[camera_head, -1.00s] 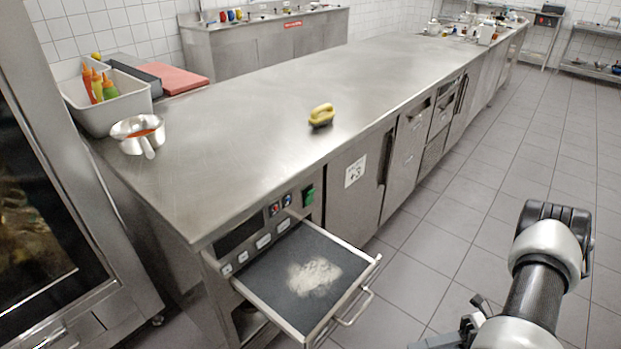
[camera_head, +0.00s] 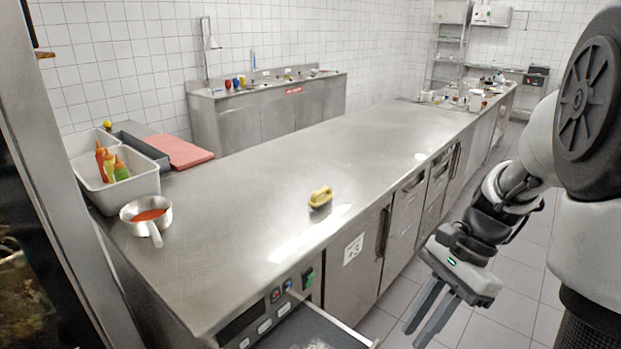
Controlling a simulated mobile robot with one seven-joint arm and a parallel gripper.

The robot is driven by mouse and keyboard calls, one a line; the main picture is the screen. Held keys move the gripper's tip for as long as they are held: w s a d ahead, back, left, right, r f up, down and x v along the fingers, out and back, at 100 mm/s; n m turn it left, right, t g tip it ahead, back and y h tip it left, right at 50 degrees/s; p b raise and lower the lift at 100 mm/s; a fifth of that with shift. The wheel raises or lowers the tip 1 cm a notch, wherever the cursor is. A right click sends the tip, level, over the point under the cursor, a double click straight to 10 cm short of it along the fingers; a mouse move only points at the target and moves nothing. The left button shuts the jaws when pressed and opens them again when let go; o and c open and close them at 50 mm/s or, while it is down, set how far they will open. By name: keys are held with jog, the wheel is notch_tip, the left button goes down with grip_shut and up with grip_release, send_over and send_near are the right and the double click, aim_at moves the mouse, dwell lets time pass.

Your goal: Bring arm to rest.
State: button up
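My arm (camera_head: 530,165) is folded at the right of the head view, with a large round joint close to the camera. My gripper (camera_head: 424,318) hangs from it, fingers pointing down and to the left, in front of the counter's cabinet doors and over the floor aisle. The two fingers appear slightly apart with nothing between them. The gripper is apart from the counter and holds nothing that I can see.
A long steel counter (camera_head: 270,220) carries a yellow-handled brush (camera_head: 320,197), a pan of red sauce (camera_head: 147,217), a bottle bin (camera_head: 120,190) and a red board (camera_head: 178,151). An open drawer (camera_head: 310,332) juts out at the bottom. Tiled floor (camera_head: 525,290) lies right.

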jog(key=s+a+r+n+t+h+p, duration=0.2)
jog(key=s+r+n+t+p, duration=0.1)
jog(key=r+n, duration=0.4)
jog(key=s+a+r+n+t+h+p, duration=0.2)
jog(key=r+n, duration=0.5)
jog(key=r, duration=0.5)
jog(key=s+t+p, duration=0.1)
jog(key=t+p, duration=0.1)
jog(key=t, duration=0.1)
jog(key=shift+a+r+n+h, duration=0.35)
jog(key=shift+r+n+h, duration=0.05)
